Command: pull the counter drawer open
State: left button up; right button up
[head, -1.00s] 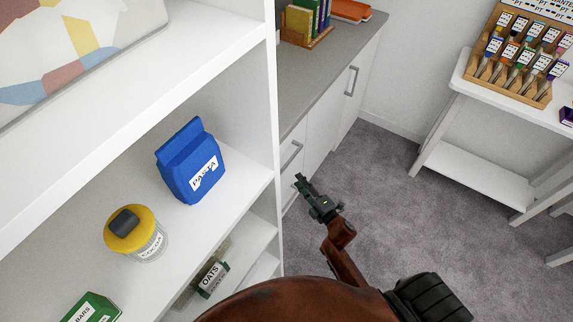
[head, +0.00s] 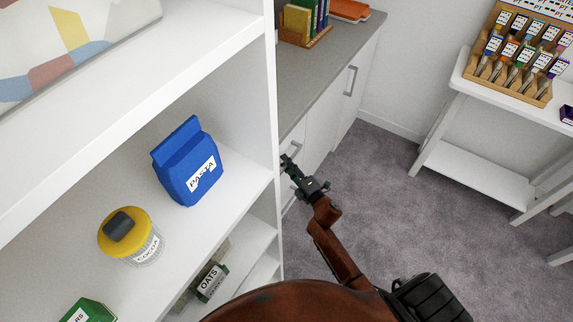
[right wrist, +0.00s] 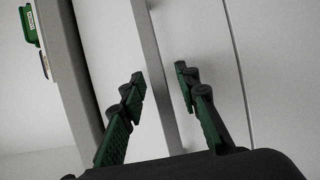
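The counter drawer (head: 297,134) is a white front below the grey countertop, and it looks closed. Its grey bar handle (head: 296,148) shows beside the tip of my right gripper (head: 288,165), which partly covers it. In the right wrist view, my right gripper (right wrist: 160,100) has its two green-padded fingers apart. A grey bar that looks like the handle (right wrist: 152,50) runs between them, with white front (right wrist: 205,50) behind. Whether either finger touches the bar cannot be told. My left gripper is not in view.
A white shelf unit with a blue pasta bag (head: 188,165), a cocoa jar (head: 130,236) and an oats box (head: 211,282) stands close on the left. Another handle (head: 350,80) is farther along the counter. Grey carpet (head: 400,210) is free on the right.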

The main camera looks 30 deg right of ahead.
jog(key=shift+c, duration=0.2)
grip_shut()
dwell(0.4)
